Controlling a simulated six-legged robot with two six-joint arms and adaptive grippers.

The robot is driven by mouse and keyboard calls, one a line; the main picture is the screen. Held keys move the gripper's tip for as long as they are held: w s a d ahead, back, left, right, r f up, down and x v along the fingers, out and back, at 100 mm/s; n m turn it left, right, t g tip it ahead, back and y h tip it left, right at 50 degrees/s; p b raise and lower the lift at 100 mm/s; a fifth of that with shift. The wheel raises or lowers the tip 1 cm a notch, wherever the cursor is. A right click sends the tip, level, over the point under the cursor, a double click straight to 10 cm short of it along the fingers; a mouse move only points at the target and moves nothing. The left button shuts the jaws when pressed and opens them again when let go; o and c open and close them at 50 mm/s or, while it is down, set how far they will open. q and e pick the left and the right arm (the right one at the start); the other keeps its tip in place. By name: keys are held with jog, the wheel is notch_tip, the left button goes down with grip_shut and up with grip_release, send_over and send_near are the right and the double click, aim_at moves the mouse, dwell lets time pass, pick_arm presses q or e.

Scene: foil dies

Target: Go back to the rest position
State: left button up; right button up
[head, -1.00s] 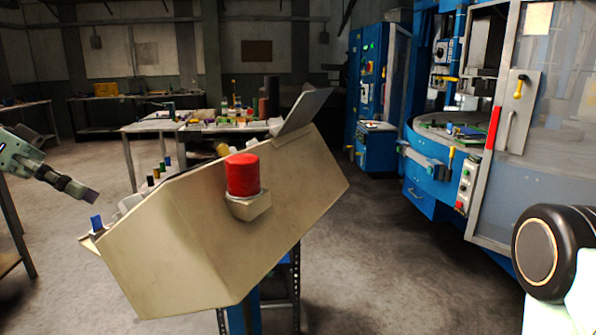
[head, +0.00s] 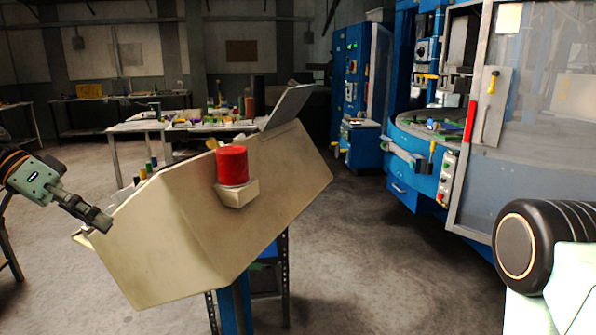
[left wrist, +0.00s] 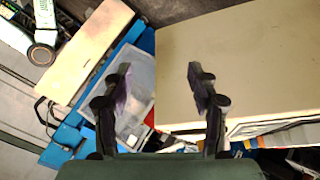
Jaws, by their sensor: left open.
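My left gripper (head: 98,219) comes in from the left in the head view, close to the left edge of the beige control box (head: 215,250). In the left wrist view its two dark fingers (left wrist: 158,95) stand apart with nothing between them, so it is open and empty. The side of a beige box (left wrist: 235,65) fills the right of that view beyond the fingers. A red push button (head: 232,166) sits on the beige control box. My right gripper is not in view.
A blue machine (head: 425,165) with a round table and clear door stands at the right. A workbench (head: 135,126) with small coloured items is behind the control box. A blue cabinet (head: 358,150) stands at the back. The grey floor between is open.

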pick_arm(q)
jog(key=s+d+f+n+g+y+b, duration=0.1)
jog(key=s+d+f+n+y, duration=0.15)
jog(key=f, duration=0.85)
jog(key=s+d+f+n+y+b, duration=0.15)
jog(key=d+f, duration=0.25)
jog(key=f, duration=0.6)
jog(key=s+d+f+n+g+y+b, duration=0.15)
jog(key=d+f, duration=0.25)
jog(key=f, duration=0.7)
jog(key=s+d+f+y+b, duration=0.1)
jog(key=s+f, duration=0.4)
jog(key=s, duration=0.4)
jog(key=s+d+f+n+y, duration=0.1)
jog(key=s+f, duration=0.3)
jog(key=s, duration=0.5)
jog(key=s+d+f+y+b, duration=0.1)
jog(key=s+d+f+y, duration=0.1)
jog(key=s+f, duration=0.3)
jog(key=s, duration=0.4)
jog(key=shift+d+f+b, duration=0.3)
jog(key=shift+d+b, duration=0.05)
jog(key=shift+d, duration=0.05)
jog(key=shift+w+n+t, duration=0.1)
jog(key=shift+n+t, duration=0.15)
